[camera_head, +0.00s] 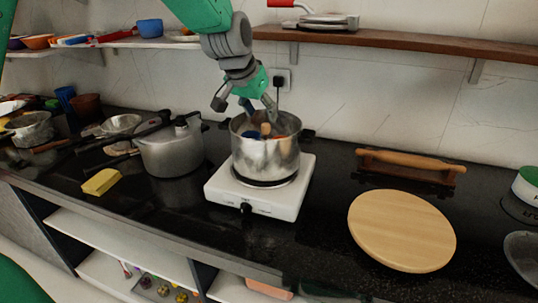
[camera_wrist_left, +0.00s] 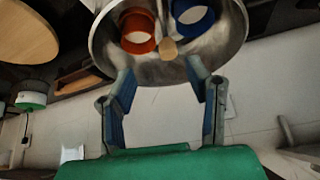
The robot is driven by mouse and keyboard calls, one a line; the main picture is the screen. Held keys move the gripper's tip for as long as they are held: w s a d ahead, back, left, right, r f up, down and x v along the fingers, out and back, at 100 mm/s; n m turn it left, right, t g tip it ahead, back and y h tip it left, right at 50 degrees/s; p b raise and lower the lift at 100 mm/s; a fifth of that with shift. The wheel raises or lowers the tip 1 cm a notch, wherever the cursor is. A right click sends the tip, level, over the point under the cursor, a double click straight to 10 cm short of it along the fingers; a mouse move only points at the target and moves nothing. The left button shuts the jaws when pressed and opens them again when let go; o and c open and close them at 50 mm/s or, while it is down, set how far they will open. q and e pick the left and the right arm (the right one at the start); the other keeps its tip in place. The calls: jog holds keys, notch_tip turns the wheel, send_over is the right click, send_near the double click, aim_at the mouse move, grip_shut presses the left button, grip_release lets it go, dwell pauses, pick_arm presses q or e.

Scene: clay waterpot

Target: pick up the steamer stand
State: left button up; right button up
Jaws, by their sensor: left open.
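A silver metal pot (camera_head: 262,158) stands on a white hot plate (camera_head: 262,200). An orange ring-like piece (camera_wrist_left: 138,30), a blue ring-like piece (camera_wrist_left: 194,17) and a small wooden piece (camera_wrist_left: 169,49) show inside the pot in the left wrist view. I cannot tell for sure which of these is the steamer stand. My left gripper (camera_head: 246,106) is over the back of the pot, with one finger near its opening. In the left wrist view the left gripper (camera_wrist_left: 160,72) is open and empty, its fingertips by the pot's rim. My right gripper is not in view.
A lidded pressure cooker (camera_head: 170,150) stands left of the hot plate, with a yellow sponge (camera_head: 101,181) farther left. A round wooden board (camera_head: 402,230) and a rolling pin (camera_head: 411,164) are to the right. A wall shelf (camera_head: 420,43) runs above.

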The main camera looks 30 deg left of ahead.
aim_at(263, 126)
pick_arm(q)
jog(key=shift+w+f, duration=0.3)
jog(key=shift+f, duration=0.25)
jog(key=shift+a+f, duration=0.15)
jog(key=shift+a, duration=0.1)
jog(key=x, duration=0.3)
jog(key=b+x, duration=0.1)
jog(key=x, duration=0.1)
jog(key=shift+w+a+f, duration=0.15)
jog(key=shift+a+f, duration=0.1)
jog(key=shift+a, duration=0.1)
jog(key=shift+d, duration=0.2)
jog(key=shift+d+r, duration=0.2)
jog(key=shift+d, duration=0.15)
jog(key=c, duration=0.5)
grip_shut()
jog(key=shift+a+f, duration=0.1)
jog(key=shift+a, duration=0.4)
